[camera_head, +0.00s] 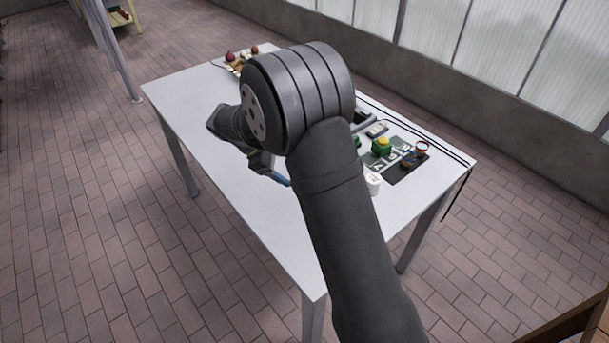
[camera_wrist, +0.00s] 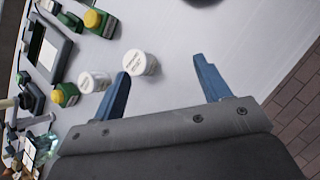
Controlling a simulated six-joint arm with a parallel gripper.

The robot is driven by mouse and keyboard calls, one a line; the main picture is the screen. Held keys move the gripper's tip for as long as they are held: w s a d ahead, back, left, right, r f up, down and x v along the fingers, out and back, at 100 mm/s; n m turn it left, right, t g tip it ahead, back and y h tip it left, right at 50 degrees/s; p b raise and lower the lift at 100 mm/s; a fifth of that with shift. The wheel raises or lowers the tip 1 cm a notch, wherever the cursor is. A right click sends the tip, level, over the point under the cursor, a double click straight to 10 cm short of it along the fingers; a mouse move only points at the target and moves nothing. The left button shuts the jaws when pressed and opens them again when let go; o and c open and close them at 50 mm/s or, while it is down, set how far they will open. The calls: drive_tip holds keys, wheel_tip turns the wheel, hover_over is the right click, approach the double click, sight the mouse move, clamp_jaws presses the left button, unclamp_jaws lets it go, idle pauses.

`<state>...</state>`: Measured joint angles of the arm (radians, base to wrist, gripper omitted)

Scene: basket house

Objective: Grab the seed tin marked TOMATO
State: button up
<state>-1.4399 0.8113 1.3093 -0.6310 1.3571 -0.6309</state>
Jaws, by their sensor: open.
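Two small white round tins stand close together on the table in the wrist view. One tin (camera_wrist: 140,63) is right beside my left blue finger, just outside the jaws; the other tin (camera_wrist: 94,81) is further left. Dark print shows on their tops, but I cannot read it, so I cannot tell which is marked TOMATO. In the head view a white tin (camera_head: 373,184) shows at the right edge of my arm, partly hidden. My gripper (camera_wrist: 161,67) is open, with bare table between its blue fingers. In the head view my arm hides most of it.
Green items with yellow tops (camera_wrist: 65,94) stand left of the tins, beside a grey tray-like frame (camera_wrist: 45,45). The table's (camera_head: 225,175) left part is clear.

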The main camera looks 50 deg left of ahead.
drive_tip(key=s+a+f+n+t+y, duration=0.2)
drive_tip(key=s+f+n+t+y, duration=0.1)
drive_tip(key=s+n+t, duration=0.6)
drive_tip(key=w+f, duration=0.1)
drive_tip(key=w, duration=0.2)
drive_tip(key=w+f+g, duration=0.1)
drive_tip(key=w+f, duration=0.1)
drive_tip(key=w, duration=0.2)
drive_tip(key=w+f+g, duration=0.1)
drive_tip(key=w, duration=0.3)
drive_tip(key=shift+w+a+f+n, duration=0.1)
drive_tip(key=shift+w+f+n, duration=0.05)
drive_tip(key=shift+w+n, duration=0.15)
drive_tip(key=shift+r+x, duration=0.2)
drive_tip(key=shift+x, duration=2.5)
drive_tip(key=shift+w, duration=0.1)
drive_tip(key=c, duration=1.1)
